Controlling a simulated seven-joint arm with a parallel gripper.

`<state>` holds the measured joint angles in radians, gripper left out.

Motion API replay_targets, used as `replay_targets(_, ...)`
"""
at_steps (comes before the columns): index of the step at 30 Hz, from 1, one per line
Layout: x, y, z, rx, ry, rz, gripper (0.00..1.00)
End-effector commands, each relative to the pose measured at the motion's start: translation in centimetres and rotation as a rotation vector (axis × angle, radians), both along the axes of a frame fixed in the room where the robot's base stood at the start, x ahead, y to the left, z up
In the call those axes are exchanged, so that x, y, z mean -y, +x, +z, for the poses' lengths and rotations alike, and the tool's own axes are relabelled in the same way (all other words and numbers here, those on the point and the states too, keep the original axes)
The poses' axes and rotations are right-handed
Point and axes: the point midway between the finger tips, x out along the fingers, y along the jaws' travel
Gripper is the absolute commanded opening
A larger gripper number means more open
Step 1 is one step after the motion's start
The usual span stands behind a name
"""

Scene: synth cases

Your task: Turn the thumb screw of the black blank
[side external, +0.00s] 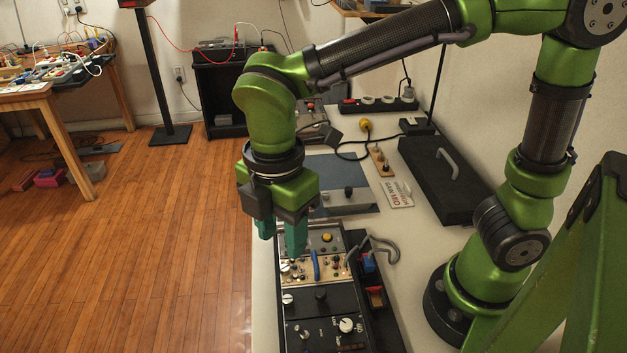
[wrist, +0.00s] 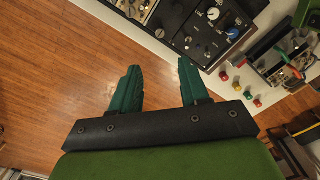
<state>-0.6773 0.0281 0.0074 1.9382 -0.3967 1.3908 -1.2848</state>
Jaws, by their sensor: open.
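My gripper (side external: 281,243) has two teal fingers, spread apart and empty. It points down above the left edge of the rack (side external: 380,325). A plain black panel (side external: 303,308), which looks like the black blank, lies in the rack below and right of the fingers.
A beige panel with switches and a blue handle (side external: 316,265) lies behind the black panel. A black panel with a white dial (side external: 346,325) lies in front. Left of the bench is open floor.

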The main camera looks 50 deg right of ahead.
Motion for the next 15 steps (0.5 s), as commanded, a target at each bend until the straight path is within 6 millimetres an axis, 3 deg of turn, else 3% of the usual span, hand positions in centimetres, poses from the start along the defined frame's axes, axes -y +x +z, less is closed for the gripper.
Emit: replay_targets(15, 0.1, -0.1, -11.2, -0.005, -0.003, -0.003, 0.45)
